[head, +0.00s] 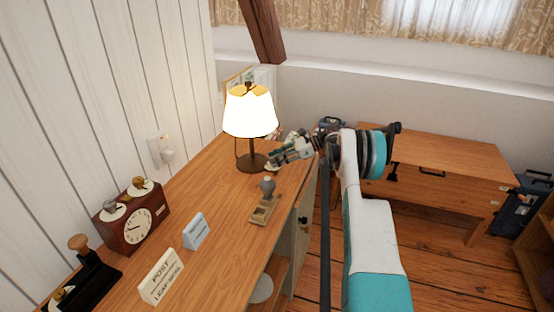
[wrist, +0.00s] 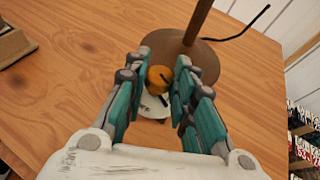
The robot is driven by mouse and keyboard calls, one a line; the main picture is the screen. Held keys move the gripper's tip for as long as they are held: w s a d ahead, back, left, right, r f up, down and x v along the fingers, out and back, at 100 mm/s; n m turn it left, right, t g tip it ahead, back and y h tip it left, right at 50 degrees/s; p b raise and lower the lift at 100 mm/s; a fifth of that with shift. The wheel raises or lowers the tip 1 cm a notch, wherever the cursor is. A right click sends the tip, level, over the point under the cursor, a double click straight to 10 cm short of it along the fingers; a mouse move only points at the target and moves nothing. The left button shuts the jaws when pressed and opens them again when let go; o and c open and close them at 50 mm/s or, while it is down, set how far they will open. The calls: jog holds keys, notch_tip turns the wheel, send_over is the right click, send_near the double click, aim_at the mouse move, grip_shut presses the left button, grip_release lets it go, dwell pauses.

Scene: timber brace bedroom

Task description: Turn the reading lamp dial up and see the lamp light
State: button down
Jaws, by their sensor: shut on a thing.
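The reading lamp (head: 250,112) stands at the far end of the wooden desk, and its shade glows bright. Its brown base and stem (wrist: 200,60) show in the wrist view. The dial (wrist: 160,80) is an orange-brown knob with a dark mark, on a pale plate (wrist: 153,109) beside the lamp base. My gripper (wrist: 162,60) reaches down over the dial, with one teal finger on each side, shut on the knob. In the head view my gripper (head: 273,157) is at the desk's right edge beside the lamp, and it hides the knob.
On the desk (head: 205,188) are a stamp on a wooden tray (head: 262,210), small signs (head: 162,277) and a clock box (head: 133,222). A wall plug (head: 166,154) is at left. A wooden bench (head: 435,160) stands right. A lamp cord (wrist: 243,27) runs behind the base.

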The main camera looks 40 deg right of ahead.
jog(key=shift+f+n+g, duration=0.1)
jog(key=shift+n+g, duration=0.4)
jog(key=shift+g, duration=0.1)
jog(key=c, duration=1.3)
grip_release()
jog(key=shift+c, duration=0.2)
jog(key=v, duration=1.2)
jog(key=shift+d+f, duration=0.1)
jog(key=shift+f, duration=0.05)
